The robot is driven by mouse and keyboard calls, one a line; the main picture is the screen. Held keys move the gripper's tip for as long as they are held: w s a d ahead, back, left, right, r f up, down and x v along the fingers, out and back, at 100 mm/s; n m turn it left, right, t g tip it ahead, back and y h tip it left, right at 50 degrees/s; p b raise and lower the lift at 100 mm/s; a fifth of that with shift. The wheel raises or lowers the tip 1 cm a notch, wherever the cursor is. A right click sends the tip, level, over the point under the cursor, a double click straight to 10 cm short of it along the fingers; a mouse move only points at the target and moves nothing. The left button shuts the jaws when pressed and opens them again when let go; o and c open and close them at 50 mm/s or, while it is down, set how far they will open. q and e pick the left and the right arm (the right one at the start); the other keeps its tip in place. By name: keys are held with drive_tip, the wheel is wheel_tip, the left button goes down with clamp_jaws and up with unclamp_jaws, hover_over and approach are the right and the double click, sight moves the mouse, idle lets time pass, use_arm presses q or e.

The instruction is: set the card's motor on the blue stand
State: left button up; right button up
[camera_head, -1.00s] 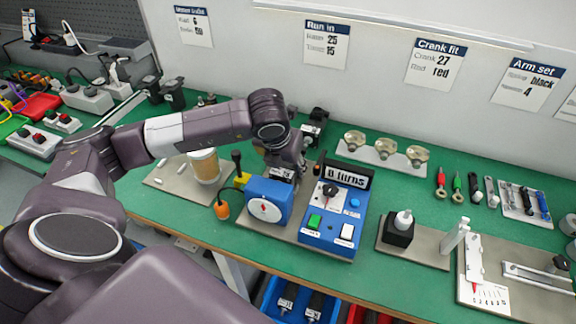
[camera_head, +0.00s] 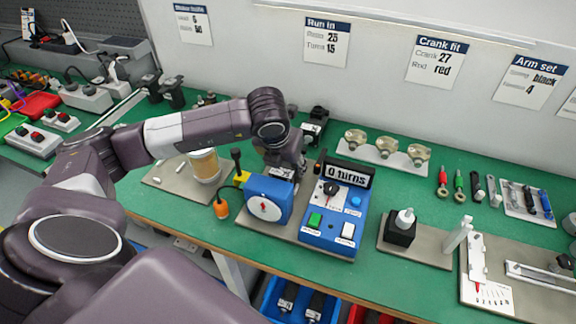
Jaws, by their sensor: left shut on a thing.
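The blue stand (camera_head: 269,201) with a white round dial stands on a grey plate left of a blue control box (camera_head: 331,215). The box has a black knob, green and white switches, and a display (camera_head: 348,174) reading "0 turns". My left gripper (camera_head: 284,168) is at the top rear of the stand, pointing down. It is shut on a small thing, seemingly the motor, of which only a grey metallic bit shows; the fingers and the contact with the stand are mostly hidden. The "Run in" card (camera_head: 327,42) on the wall shows 25 and 15 turns. My right gripper is out of view.
A jar (camera_head: 205,166) and an orange-tipped cable (camera_head: 221,209) are left of the stand. Black units (camera_head: 315,122) stand behind. A black block (camera_head: 399,230) on a plate is to the right. Green table is bare between the control box and that plate.

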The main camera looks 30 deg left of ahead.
sight(283, 169)
use_arm(q)
drive_tip(key=shift+w+r, duration=0.1)
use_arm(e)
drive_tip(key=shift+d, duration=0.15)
use_arm(q)
drive_tip(key=o, duration=1.3)
drive_tip(key=shift+d, duration=0.1)
drive_tip(key=shift+o, duration=0.2)
drive_tip(key=shift+s+f, duration=0.2)
drive_tip(key=shift+f, duration=0.05)
drive_tip(key=shift+r, duration=0.1)
drive_tip(key=v, duration=0.8)
drive_tip(key=shift+r, duration=0.1)
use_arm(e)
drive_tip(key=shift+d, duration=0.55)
